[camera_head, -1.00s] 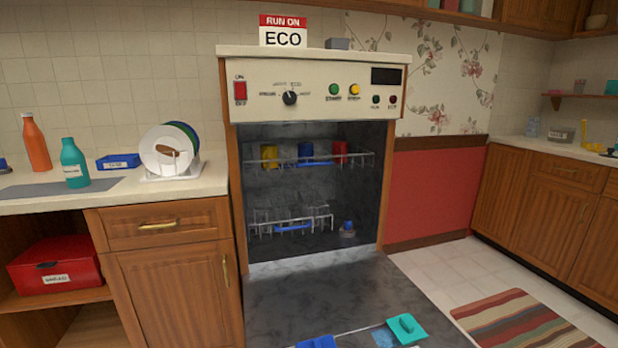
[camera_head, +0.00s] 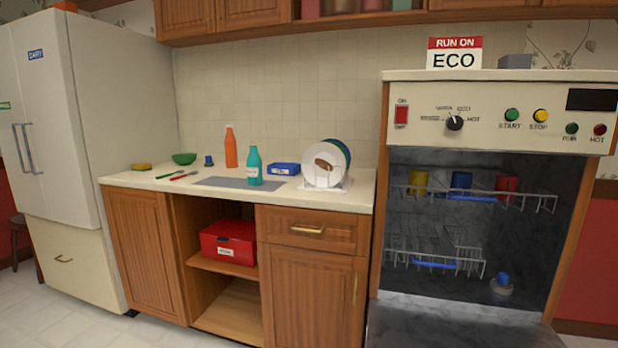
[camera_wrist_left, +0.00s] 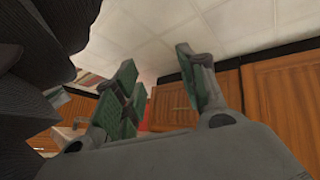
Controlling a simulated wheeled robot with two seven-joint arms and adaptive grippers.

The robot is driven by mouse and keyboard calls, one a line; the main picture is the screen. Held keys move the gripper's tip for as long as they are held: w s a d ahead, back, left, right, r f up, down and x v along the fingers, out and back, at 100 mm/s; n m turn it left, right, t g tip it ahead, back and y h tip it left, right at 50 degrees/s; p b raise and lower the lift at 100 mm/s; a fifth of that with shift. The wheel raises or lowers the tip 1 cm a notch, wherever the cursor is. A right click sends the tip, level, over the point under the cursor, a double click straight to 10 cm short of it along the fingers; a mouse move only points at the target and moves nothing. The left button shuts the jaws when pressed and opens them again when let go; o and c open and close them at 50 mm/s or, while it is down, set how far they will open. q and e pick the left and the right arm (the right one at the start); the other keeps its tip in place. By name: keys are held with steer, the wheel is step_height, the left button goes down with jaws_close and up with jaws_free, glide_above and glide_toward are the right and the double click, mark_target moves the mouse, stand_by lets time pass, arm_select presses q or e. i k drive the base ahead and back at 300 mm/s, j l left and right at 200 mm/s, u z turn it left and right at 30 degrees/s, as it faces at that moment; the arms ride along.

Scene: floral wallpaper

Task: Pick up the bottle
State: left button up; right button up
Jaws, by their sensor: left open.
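Two bottles stand upright on the counter in the head view. Neither gripper shows in the head view.
A blue box (camera_head: 284,169) and a rack of plates (camera_head: 325,165) stand right of the teal bottle. A green bowl (camera_head: 184,158) and utensils lie to the left. The dishwasher (camera_head: 470,230) stands open at right. A red box (camera_head: 229,241) sits on the shelf below.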

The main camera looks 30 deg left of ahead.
mark_target(254, 162)
steer(key=j+z, duration=0.1)
steer(key=j, duration=0.45)
steer(key=k+j, duration=0.1)
steer(key=j, duration=0.45)
steer(key=j+z, duration=0.15)
steer(key=j, duration=0.4)
steer(key=k+j, duration=0.15)
steer(key=j, duration=0.35)
steer(key=j+z, duration=0.15)
steer(key=j, duration=0.4)
steer(key=k+j, duration=0.15)
steer(key=j, duration=0.4)
steer(key=k+j+z, duration=0.15)
steer(key=j, duration=0.35)
steer(key=k+j+z, duration=0.1)
steer(key=j, duration=0.4)
